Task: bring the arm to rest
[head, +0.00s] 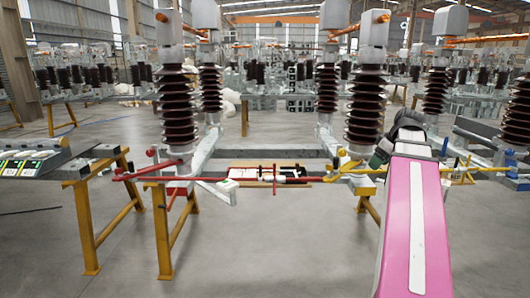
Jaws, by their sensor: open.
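My arm (416,225) is a pink link with a white stripe. It rises from the bottom right of the head view toward the isolator frame. A dark joint (410,120) of it shows at its far end, in front of the right-hand insulators. My gripper cannot be made out; the far part of my arm hides behind the pink link and the joint.
An isolator frame with brown ribbed insulators (178,108) stands ahead on yellow trestles (163,230). Red (145,173) and yellow (345,170) rods stick out at its front. A bench (40,165) stands left. The grey floor (270,250) is clear in the middle.

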